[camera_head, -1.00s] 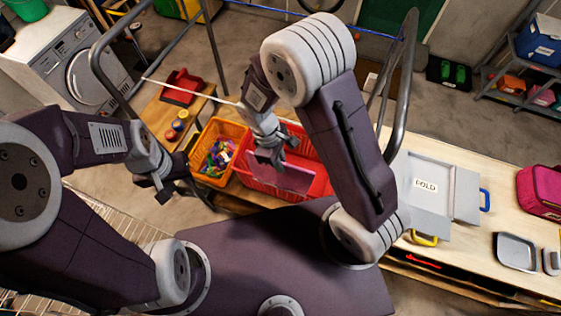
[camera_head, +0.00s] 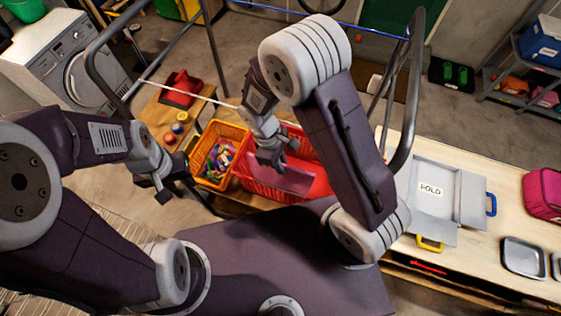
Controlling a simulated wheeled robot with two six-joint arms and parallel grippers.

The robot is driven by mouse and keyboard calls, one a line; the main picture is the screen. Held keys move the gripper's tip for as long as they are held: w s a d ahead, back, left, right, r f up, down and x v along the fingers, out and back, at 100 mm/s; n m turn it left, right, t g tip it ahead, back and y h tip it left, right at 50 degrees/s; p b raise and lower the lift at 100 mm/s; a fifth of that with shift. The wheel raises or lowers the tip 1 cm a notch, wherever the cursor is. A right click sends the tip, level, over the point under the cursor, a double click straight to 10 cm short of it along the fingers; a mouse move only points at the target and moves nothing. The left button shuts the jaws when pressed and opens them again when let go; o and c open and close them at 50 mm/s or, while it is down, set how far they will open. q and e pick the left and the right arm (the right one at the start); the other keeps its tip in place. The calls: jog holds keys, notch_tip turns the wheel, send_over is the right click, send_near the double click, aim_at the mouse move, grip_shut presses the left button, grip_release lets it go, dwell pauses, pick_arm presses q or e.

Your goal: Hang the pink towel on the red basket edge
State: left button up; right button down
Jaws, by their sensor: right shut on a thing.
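The red basket (camera_head: 308,163) stands on the bench in the middle of the head view, partly covered by my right arm. The pink towel (camera_head: 293,181) is a flat mauve-pink piece inside the basket outline, below my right gripper. My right gripper (camera_head: 270,163) is over the basket's left part, shut on the towel's upper part. Whether the towel touches the basket rim I cannot tell. My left gripper (camera_head: 168,190) is to the left of the orange basket, away from the towel, and its fingers are too small and dark to read.
An orange basket (camera_head: 226,136) with colourful pegs stands just left of the red basket. A metal rack frame (camera_head: 410,95) and a white line (camera_head: 180,92) cross near my arms.

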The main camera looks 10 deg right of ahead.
aim_at(281, 187)
jog(key=shift+b+x, duration=0.6)
jog(key=shift+x, duration=0.4)
notch_tip(281, 187, down, 7)
jog(key=b, duration=0.5)
jog(key=shift+a+r, duration=0.1)
jog(key=shift+a, duration=0.1)
jog(key=shift+a+b+x, duration=0.1)
jog(key=shift+b+x, duration=0.35)
jog(key=shift+x, duration=0.15)
jog(key=shift+a+b+x, duration=0.15)
jog(key=shift+b+x, duration=0.3)
jog(key=shift+x, duration=0.15)
jog(key=shift+w+f+b, duration=0.15)
jog(key=shift+f+b, duration=2.85)
jog(key=shift+f, duration=1)
jog(key=c, duration=1.4)
grip_release()
jog(key=shift+o, duration=0.2)
